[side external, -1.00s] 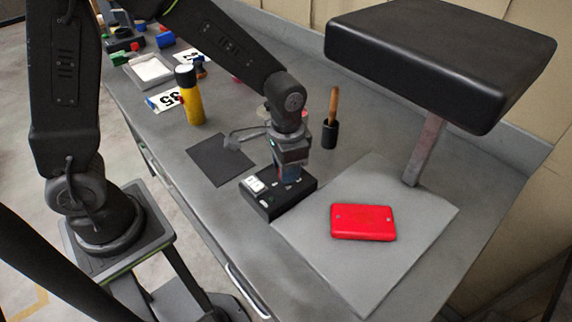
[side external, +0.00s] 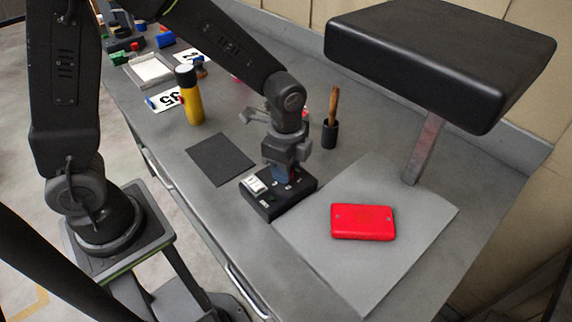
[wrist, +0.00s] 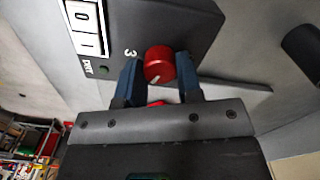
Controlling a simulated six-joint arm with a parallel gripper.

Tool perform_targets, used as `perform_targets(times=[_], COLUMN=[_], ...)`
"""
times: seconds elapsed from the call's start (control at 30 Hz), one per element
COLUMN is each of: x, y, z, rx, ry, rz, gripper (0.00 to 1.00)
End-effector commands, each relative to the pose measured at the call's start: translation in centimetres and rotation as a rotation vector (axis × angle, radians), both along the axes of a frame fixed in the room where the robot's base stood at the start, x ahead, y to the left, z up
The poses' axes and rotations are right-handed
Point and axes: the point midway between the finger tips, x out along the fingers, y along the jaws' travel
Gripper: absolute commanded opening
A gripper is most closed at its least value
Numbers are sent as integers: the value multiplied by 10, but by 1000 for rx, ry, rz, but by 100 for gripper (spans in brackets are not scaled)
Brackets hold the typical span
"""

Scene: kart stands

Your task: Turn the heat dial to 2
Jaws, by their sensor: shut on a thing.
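The heat dial (wrist: 159,64) is a red round knob with a white pointer mark, on a black control box (side external: 287,203). In the wrist view a "3" shows on the box (wrist: 200,22) just left of the dial; other numbers are hidden or out of view. The pointer mark faces the gripper side, at the dial's lower edge. My gripper (wrist: 160,82) has its blue fingers on both sides of the dial, shut on it. In the side view my gripper (side external: 284,173) stands over the box and hides the dial.
A white 0/1 switch (wrist: 87,25) sits on the box. A red case (side external: 363,222) lies on a grey sheet (side external: 340,275) to the right. A black pad (side external: 220,158), a yellow bottle (side external: 190,97) and a brush in a dark cup (side external: 330,134) stand nearby. A black press head (side external: 440,55) overhangs the right.

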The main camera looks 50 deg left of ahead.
Motion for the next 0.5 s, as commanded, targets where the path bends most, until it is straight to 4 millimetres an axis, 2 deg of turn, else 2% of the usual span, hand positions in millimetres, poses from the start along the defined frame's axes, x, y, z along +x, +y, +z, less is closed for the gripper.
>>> perform_targets(times=[0.2,0.5], x=[-1,-1], y=[1,1], z=[0,0], rx=[1,1], ry=[3,3], rz=[-83,-118], gripper=[9,9])
